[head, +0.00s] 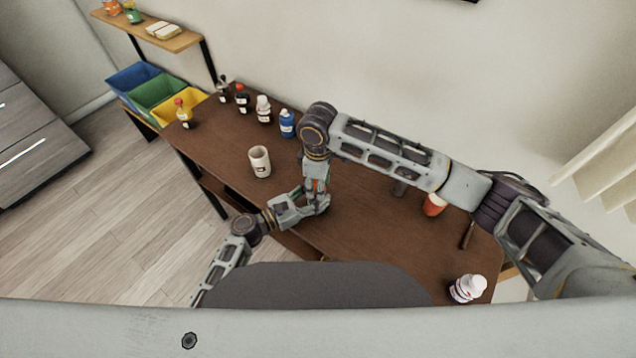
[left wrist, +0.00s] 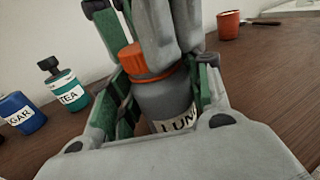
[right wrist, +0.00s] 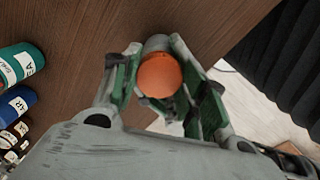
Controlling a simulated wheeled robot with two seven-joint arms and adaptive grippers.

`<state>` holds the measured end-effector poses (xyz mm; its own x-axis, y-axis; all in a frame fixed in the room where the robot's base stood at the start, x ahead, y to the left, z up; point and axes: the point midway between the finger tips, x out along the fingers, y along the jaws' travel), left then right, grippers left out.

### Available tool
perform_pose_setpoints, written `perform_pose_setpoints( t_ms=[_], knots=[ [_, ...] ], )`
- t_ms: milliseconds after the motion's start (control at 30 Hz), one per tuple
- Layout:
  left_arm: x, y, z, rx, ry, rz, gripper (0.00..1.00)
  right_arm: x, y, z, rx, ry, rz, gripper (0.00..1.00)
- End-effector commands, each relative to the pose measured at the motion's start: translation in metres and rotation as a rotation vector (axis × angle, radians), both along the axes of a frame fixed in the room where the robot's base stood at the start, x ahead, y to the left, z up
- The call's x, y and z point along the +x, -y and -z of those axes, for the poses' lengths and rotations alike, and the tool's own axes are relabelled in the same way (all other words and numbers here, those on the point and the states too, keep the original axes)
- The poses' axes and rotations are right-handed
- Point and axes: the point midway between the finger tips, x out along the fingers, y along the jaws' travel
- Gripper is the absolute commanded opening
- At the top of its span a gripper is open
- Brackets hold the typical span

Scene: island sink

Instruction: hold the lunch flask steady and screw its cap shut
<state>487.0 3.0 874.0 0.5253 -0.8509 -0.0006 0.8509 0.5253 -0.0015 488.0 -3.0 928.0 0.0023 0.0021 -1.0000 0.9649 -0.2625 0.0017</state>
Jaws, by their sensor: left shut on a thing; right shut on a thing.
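The lunch flask is a grey cylinder with a partly covered white label; in the left wrist view its body (left wrist: 165,103) is upright between my left gripper's fingers (left wrist: 160,95). In the head view my left gripper (head: 312,204) is shut on it above the table, and the flask is mostly hidden. The orange cap (left wrist: 145,62) sits on top of the flask. My right gripper (right wrist: 158,75) is shut on the cap from above; the cap's round top (right wrist: 160,75) shows between its fingers. The thread under the cap is hidden.
A white mug (head: 260,161) stands left of the grippers, and a blue jar (head: 287,123) and several bottles stand behind. An orange cup (head: 434,205) is to the right, a white-capped jar (head: 467,288) at the front right. Brown table (head: 365,235) is bare in front of the cup.

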Motion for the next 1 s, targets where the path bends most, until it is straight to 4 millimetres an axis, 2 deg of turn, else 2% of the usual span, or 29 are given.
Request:
perform_pose_setpoints(
  t_ms=[1000],
  knots=[
    [-0.0007, -0.0003, 0.0021, 0.003, -0.003, 0.0, 0.0, -0.0026, -0.0037, -0.0002, 0.003, -0.001, 0.951, 0.34]
  ],
)
